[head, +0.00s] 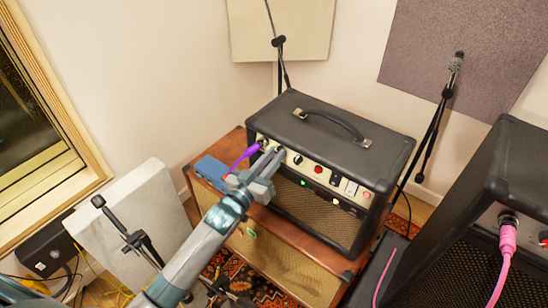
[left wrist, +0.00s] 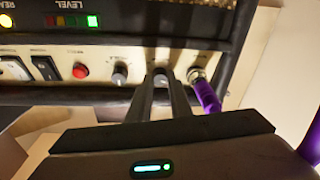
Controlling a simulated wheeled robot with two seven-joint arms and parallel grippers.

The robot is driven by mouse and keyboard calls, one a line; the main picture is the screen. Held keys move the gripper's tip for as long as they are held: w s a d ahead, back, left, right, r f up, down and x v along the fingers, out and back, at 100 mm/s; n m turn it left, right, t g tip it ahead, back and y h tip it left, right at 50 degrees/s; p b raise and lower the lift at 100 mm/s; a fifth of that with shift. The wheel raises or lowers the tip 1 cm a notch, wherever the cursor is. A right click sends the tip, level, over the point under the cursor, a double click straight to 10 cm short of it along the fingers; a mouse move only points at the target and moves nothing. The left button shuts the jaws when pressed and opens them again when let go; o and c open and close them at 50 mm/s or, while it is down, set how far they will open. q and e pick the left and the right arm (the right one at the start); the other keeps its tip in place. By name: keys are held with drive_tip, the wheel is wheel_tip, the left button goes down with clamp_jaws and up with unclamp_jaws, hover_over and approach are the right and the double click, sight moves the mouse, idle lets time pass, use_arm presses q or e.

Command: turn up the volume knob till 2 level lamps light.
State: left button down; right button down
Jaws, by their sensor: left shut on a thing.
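The black amp head (head: 345,130) stands on a brown cabinet, with a cream control panel (head: 330,178). My left gripper (head: 274,160) is at the panel's left end, beside the purple plug. In the left wrist view its two fingers (left wrist: 160,85) are shut on a small knob at the panel, mostly hidden between them. The level lamps (left wrist: 72,20) form a short row; the one at the row's right end in that view is brightly lit and the others look dim. A lit green lamp shows in the head view (head: 303,183). My right gripper is not in view.
Another knob (left wrist: 120,75) and a red button (left wrist: 81,70) sit beside the gripped knob. A purple plug (left wrist: 206,95) sits close on its other side. A blue box (head: 211,170) lies on the brown cabinet (head: 285,255). A dark amp (head: 500,190) stands at right.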

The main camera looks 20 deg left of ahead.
use_arm(q)
drive_tip(key=m+h, duration=0.1)
drive_tip(key=m, duration=0.1)
drive_tip(key=shift+a+m, duration=0.15)
drive_tip(key=shift+m, duration=0.75)
drive_tip(key=c, duration=1.9)
unclamp_jaws()
